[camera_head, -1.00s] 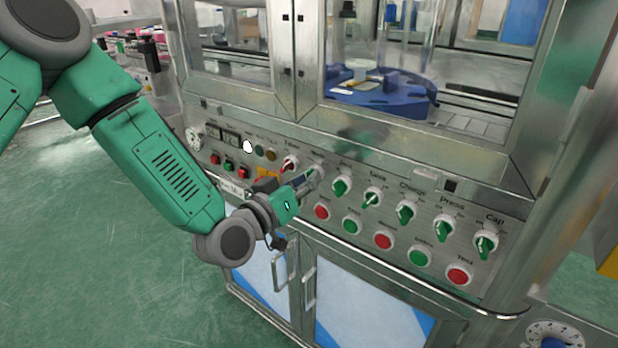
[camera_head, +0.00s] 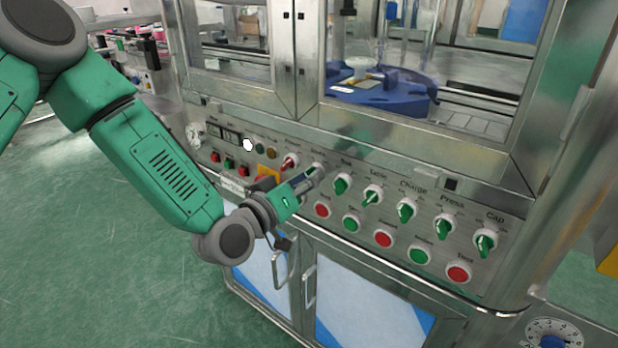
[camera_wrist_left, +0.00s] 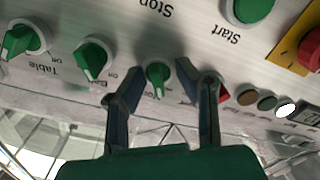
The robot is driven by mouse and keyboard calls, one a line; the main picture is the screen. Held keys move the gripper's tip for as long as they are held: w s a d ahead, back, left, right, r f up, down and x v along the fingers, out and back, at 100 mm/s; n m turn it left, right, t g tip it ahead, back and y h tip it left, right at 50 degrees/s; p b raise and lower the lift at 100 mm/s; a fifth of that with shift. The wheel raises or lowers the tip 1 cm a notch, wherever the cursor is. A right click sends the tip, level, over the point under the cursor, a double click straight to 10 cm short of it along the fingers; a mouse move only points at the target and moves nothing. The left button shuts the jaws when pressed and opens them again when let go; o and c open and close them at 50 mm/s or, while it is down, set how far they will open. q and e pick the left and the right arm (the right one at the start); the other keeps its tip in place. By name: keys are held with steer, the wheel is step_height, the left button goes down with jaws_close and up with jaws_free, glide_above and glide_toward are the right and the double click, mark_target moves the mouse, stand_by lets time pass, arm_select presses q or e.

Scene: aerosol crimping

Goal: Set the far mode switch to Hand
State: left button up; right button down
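A small green rotary switch (camera_wrist_left: 157,74) sits between my left gripper's fingers in the left wrist view; its label is partly hidden and too small to read. Its handle points roughly up and down in that picture. My left gripper (camera_wrist_left: 159,72) is open, with one finger on each side of the knob and visible gaps to it. In the head view my left gripper (camera_head: 314,174) is at the control panel (camera_head: 300,232), right of the red-handled switch (camera_head: 289,162), and mostly hides the green knob there. My right gripper is in neither view.
A row of green switches continues right, including Table (camera_head: 371,196), Charge (camera_head: 406,210), Press (camera_head: 444,226) and Cap (camera_head: 485,242). Red and green push buttons run below, such as a red one (camera_head: 322,210). Glass doors and a metal ledge lie above the panel.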

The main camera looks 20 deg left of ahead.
arm_select(q)
steer(key=shift+s+r, duration=0.1)
steer(key=v, duration=1.1)
steer(key=shift+s+a, duration=0.2)
steer(key=shift+s, duration=0.15)
steer(key=s+f+m+g+y+p, duration=0.1)
steer(key=s+f+g, duration=0.3)
steer(key=f, duration=0.4)
steer(key=s+f+m+g, duration=0.1)
steer(key=s+f+g, duration=0.25)
steer(key=f, duration=0.45)
steer(key=s+a+f+g+y, duration=0.1)
steer(key=s+a+f+g, duration=0.1)
steer(key=s, duration=0.4)
steer(key=s+a+f+g+y, duration=0.2)
steer(key=s+f+g, duration=0.2)
steer(key=s+f, duration=0.1)
steer(key=s+a+f+g+y+p, duration=0.1)
steer(key=s+a+f+g+y, duration=0.1)
steer(key=s+f, duration=0.3)
steer(key=shift+s+a+m+g, duration=0.4)
steer(key=shift+s+a+g, duration=0.1)
steer(key=shift+s, duration=0.35)
